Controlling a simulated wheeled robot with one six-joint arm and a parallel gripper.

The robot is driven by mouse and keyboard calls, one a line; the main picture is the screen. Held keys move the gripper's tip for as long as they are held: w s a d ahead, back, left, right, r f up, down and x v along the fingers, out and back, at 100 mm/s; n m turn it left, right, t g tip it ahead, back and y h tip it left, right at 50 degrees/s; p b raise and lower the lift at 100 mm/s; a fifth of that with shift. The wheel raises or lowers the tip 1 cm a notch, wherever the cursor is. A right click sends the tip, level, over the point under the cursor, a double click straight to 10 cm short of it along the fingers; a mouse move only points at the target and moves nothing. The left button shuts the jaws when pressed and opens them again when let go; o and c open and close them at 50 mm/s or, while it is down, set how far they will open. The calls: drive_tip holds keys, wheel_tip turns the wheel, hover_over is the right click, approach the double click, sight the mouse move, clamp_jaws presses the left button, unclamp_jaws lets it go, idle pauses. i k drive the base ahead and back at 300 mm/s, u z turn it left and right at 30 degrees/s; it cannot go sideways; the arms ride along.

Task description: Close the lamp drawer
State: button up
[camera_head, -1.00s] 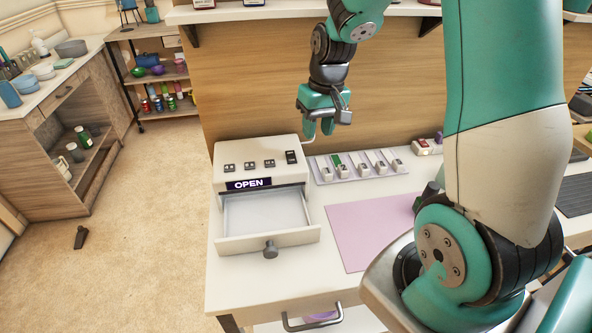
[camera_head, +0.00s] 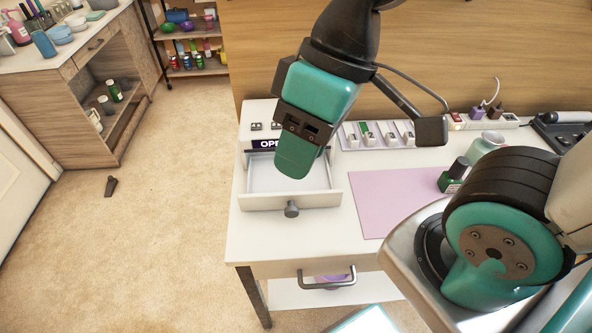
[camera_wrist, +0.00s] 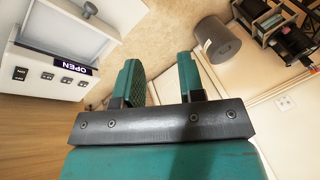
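The lamp drawer (camera_head: 262,201) is a white drawer pulled out of a white box with an OPEN label (camera_head: 264,144) at the desk's left end. It has a grey knob (camera_head: 291,209) on its front and looks empty. In the wrist view the drawer (camera_wrist: 72,32) and the OPEN label (camera_wrist: 72,66) are at upper left, with the knob (camera_wrist: 90,8) at the top edge. My gripper (camera_head: 295,163) is in front of the box in the head view, hiding part of the box and drawer. In the wrist view its fingers (camera_wrist: 158,72) are apart with nothing between them.
A row of white switches (camera_head: 378,134), a pink mat (camera_head: 395,200) and a green bottle (camera_head: 453,178) lie to the right on the desk. A lower desk drawer has a metal handle (camera_head: 327,280). Open carpet lies left of the desk.

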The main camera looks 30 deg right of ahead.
sight(268, 189)
drive_tip(key=u, duration=1.2)
drive_tip(key=k, duration=0.45)
drive_tip(key=z, duration=0.35)
